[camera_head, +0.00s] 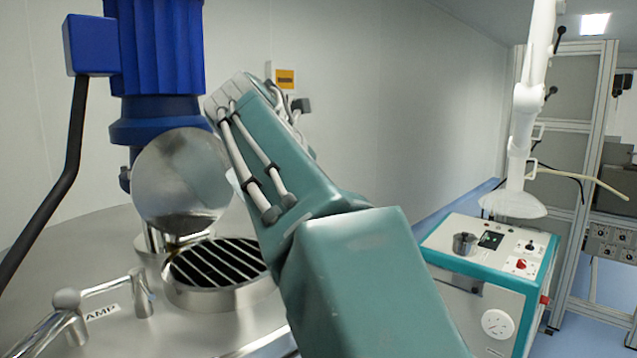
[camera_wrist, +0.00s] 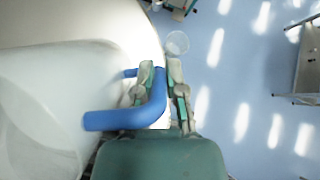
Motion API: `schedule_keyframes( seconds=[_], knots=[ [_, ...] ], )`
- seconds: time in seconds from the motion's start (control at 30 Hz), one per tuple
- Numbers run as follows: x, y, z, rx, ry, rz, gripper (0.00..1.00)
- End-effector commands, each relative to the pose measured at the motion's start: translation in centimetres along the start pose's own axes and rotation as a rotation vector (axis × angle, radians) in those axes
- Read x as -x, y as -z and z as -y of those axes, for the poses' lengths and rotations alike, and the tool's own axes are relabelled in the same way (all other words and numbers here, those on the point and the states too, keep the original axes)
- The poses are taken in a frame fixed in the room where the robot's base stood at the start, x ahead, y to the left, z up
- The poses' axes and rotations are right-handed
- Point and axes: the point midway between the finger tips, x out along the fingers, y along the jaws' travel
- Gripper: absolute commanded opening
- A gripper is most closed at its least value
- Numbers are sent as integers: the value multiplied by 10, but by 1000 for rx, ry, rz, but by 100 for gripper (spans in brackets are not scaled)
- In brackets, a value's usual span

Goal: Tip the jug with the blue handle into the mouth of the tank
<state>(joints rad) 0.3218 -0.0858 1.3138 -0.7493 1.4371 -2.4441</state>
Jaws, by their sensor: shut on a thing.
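The jug is a shiny metal vessel (camera_head: 180,185), its round end facing me, tilted above the back left of the tank's mouth. Its blue handle (camera_wrist: 115,118) shows in the wrist view beside the blurred pale jug body (camera_wrist: 40,110). My gripper (camera_wrist: 160,75) is shut on this handle, one finger on each side; in the head view my teal arm hides it. The tank's mouth (camera_head: 218,298) is a raised metal collar with dark slots between bars. The jug's opening is turned away, and I cannot tell whether anything pours out.
The steel tank top (camera_head: 110,250) carries a bent metal handle (camera_head: 60,318) at the left. A blue motor (camera_head: 160,50) stands close behind the jug. A teal and white cart (camera_head: 490,262) with a white articulated arm (camera_head: 518,150) stands at the right, before a metal frame.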

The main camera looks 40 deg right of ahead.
Motion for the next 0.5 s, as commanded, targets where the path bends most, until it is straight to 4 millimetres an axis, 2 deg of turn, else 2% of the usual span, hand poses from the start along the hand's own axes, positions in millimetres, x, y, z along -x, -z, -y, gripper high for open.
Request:
schedule_keyframes(
  seconds=[0.5],
  knots=[
    [-4,11,-6,29,53,100,0]
  ],
)
